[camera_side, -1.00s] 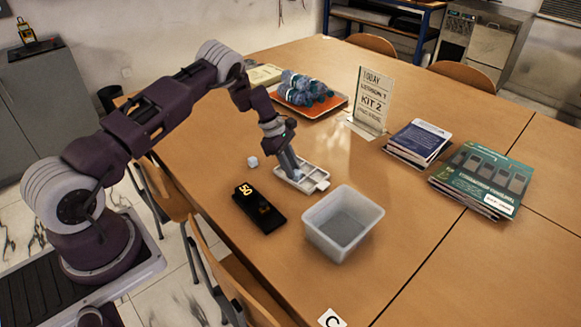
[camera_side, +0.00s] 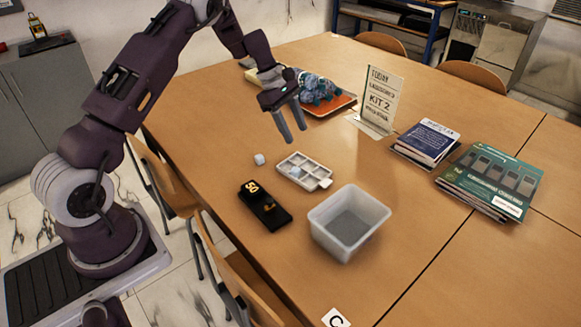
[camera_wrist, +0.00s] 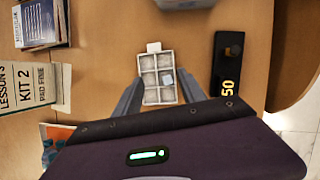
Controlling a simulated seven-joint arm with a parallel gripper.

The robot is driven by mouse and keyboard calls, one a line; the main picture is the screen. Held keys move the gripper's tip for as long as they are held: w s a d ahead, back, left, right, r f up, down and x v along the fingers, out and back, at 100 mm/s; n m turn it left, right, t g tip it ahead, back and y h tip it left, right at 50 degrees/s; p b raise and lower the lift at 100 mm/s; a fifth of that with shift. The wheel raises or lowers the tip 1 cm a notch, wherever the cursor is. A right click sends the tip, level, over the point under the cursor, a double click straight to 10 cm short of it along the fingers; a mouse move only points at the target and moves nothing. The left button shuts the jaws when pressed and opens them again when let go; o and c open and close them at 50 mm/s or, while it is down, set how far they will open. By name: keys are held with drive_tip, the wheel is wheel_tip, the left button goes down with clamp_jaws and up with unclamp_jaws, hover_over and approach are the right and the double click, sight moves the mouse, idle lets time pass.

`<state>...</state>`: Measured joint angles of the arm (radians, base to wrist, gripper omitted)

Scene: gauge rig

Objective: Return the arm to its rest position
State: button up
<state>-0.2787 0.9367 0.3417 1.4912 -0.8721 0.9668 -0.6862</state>
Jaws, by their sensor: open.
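My gripper (camera_side: 290,124) is open and empty, raised above the table near the white compartment tray. In the wrist view its two fingers (camera_wrist: 160,100) stand apart on either side of the tray, with nothing between the tips.
A black gauge block (camera_side: 277,217) reading 50 and a translucent bin (camera_side: 322,236) stand in front of the tray. A KIT 2 sign (camera_side: 378,98), an orange tray (camera_side: 341,104) of blue items, and books (camera_side: 428,140) stand behind and right. The air around the gripper is clear.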

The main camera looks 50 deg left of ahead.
drive_tip(key=s+d+r+m, duration=0.4)
drive_tip(key=s+d+r, duration=0.2)
drive_tip(key=r, duration=0.4)
drive_tip(key=s+d+r+m, duration=0.5)
drive_tip(key=s+d+r, duration=0.1)
drive_tip(key=r, duration=0.4)
drive_tip(key=s+d+r+m+t+y, duration=0.1)
drive_tip(key=s+m, duration=0.4)
drive_tip(key=s, duration=0.6)
drive_tip(key=s+d+m+t+y, duration=0.2)
drive_tip(key=s+m, duration=0.4)
drive_tip(key=s, duration=0.6)
drive_tip(key=shift+d+r+t+y, duration=0.25)
drive_tip(key=shift+r+t+y, duration=0.1)
drive_tip(key=shift+y, duration=0.15)
